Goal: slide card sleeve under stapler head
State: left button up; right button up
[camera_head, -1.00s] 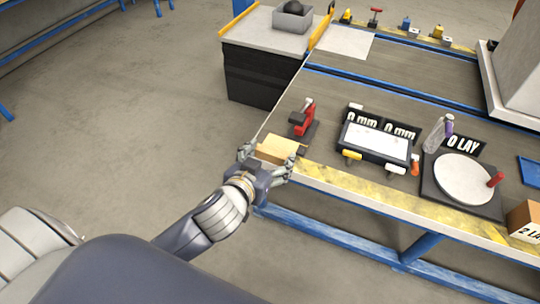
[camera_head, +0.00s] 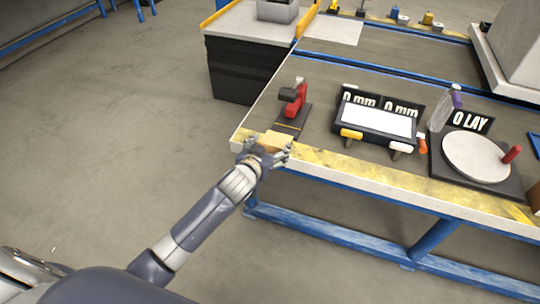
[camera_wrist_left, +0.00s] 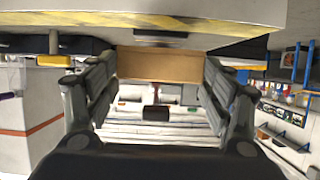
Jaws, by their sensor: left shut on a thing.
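The card sleeve (camera_head: 275,139) is a flat tan piece at the table's near left corner. My left gripper (camera_head: 266,149) is shut on it, with a finger on each side. In the left wrist view the sleeve (camera_wrist_left: 158,65) spans the gap between the fingers (camera_wrist_left: 155,85). The red stapler (camera_head: 295,99) stands on a dark base (camera_head: 294,121) just beyond the sleeve. Its raised head is above the base. The sleeve's far edge lies close to the near end of the base; I cannot tell whether they touch. My right gripper is not in view.
A dark fixture with a white plate (camera_head: 376,120) and "0 mm" displays stands right of the stapler. A round white turntable (camera_head: 476,157) is farther right. The table's near edge has a worn yellow stripe (camera_head: 350,168). Open floor lies to the left.

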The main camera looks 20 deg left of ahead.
aim_at(279, 135)
pick_arm(q)
jog(key=shift+w+f, duration=0.25)
jog(key=shift+f, duration=0.05)
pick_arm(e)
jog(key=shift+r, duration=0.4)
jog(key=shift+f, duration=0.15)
pick_arm(q)
jog(key=shift+s+p, duration=0.2)
jog(key=shift+p, duration=0.2)
jog(key=shift+w, duration=0.2)
jog(key=shift+b+x, duration=0.55)
jog(key=shift+x, duration=0.65)
jog(key=shift+w+f+b, duration=0.1)
jog(key=shift+w+b, duration=0.4)
jog(key=shift+w, duration=1)
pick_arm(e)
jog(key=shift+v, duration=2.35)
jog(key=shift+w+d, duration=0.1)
